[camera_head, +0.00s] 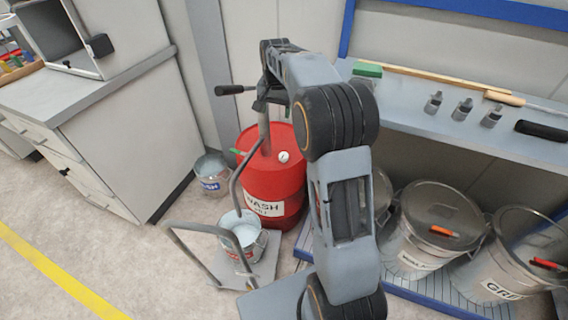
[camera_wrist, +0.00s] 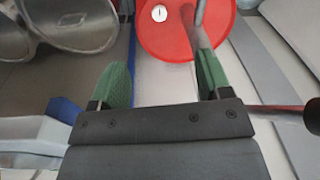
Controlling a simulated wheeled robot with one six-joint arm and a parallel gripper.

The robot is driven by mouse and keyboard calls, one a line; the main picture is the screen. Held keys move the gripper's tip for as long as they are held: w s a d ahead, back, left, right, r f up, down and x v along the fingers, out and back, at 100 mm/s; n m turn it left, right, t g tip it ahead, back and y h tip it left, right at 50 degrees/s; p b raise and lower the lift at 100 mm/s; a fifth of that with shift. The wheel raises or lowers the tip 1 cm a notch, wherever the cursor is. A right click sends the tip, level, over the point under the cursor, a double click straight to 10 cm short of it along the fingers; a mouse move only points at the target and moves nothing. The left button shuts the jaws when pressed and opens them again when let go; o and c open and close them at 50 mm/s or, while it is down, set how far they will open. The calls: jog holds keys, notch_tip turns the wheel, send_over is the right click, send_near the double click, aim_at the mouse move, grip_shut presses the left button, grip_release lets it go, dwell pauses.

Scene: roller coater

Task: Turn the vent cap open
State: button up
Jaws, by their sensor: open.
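A red drum (camera_head: 272,186) labelled WASH stands on the floor in the head view, and its red top (camera_wrist: 170,42) fills the upper middle of the wrist view. A small white round fitting with a dark mark (camera_head: 283,157) sits on the drum top; it also shows in the wrist view (camera_wrist: 159,13). I cannot tell whether it is the vent cap or a gauge. My gripper (camera_wrist: 163,60) is open and empty, its green fingers apart, with the fitting beyond them. The pump pipe (camera_wrist: 199,14) passes near the right finger. In the head view my arm hides most of the gripper.
A black pump handle (camera_head: 235,89) juts left above the drum. A trolley with a bent rail (camera_head: 188,228) and a pail (camera_head: 243,230) stand in front. Lidded bins (camera_head: 430,215) sit right under a shelf (camera_head: 480,135). A grey cabinet (camera_head: 110,120) is left. Open floor lies front left.

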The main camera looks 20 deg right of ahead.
aim_at(284, 154)
jog(key=w+d+f+m+g+b, duration=0.1)
jog(key=w+d+f+m+b, duration=0.2)
jog(key=f, duration=0.5)
jog(key=w+d+f+m+b, duration=0.1)
jog(key=w+d+f+b, duration=0.15)
jog(key=w+f, duration=0.5)
jog(key=f, duration=0.5)
jog(key=s+f+b, duration=0.1)
jog(key=f, duration=0.4)
jog(key=d+f+b, duration=0.1)
jog(key=f, duration=0.4)
jog(key=shift+s+f, duration=0.2)
jog(key=shift+f, duration=0.1)
jog(key=shift+c, duration=0.2)
jog(key=c, duration=0.9)
